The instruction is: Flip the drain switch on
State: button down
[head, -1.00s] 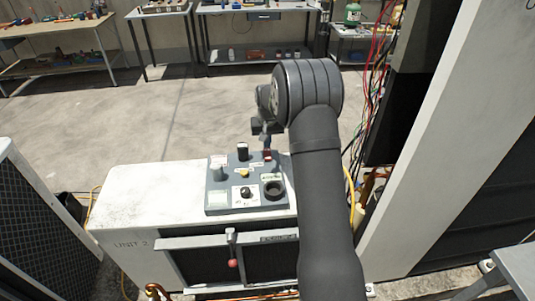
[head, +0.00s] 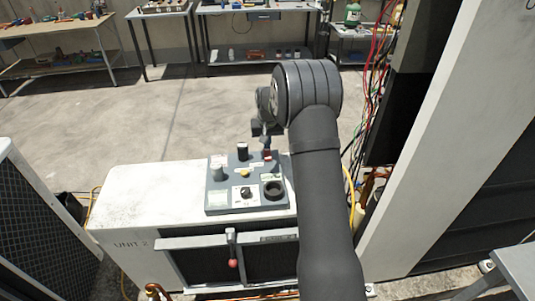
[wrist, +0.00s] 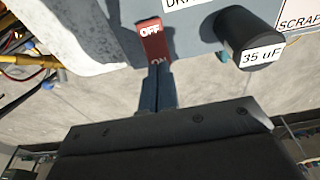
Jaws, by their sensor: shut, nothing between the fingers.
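The drain switch is a red rocker (wrist: 153,42) marked OFF and ON, on the grey control panel. It also shows small in the head view (head: 267,155). In the wrist view a label starting "DR" is partly cut off beside it. My gripper (wrist: 160,70) is shut and empty, its fingertips right at the ON end and partly covering that word. The head view shows my gripper (head: 266,142) over the panel's far right part. I cannot tell whether the tips touch the rocker or which way it is tilted.
A black cylinder marked 35 uF (wrist: 250,38) stands near the switch. The panel (head: 218,203) also holds a black knob (head: 245,192), a yellow button (head: 244,173) and a dark round socket (head: 274,190). It sits on a white unit (head: 140,195). Cables hang at right.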

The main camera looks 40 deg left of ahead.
aim_at(266, 151)
jog(key=shift+f, duration=0.7)
jog(key=shift+r, duration=3.55)
notch_tip(266, 151, down, 7)
jog(key=shift+r, duration=4.7)
jog(key=s+d+r+n, duration=0.2)
jog(key=s+r, duration=0.3)
jog(key=s, duration=0.4)
jog(key=shift+s+r+g, duration=0.2)
jog(key=shift+r+g, duration=0.1)
jog(key=shift+r, duration=0.1)
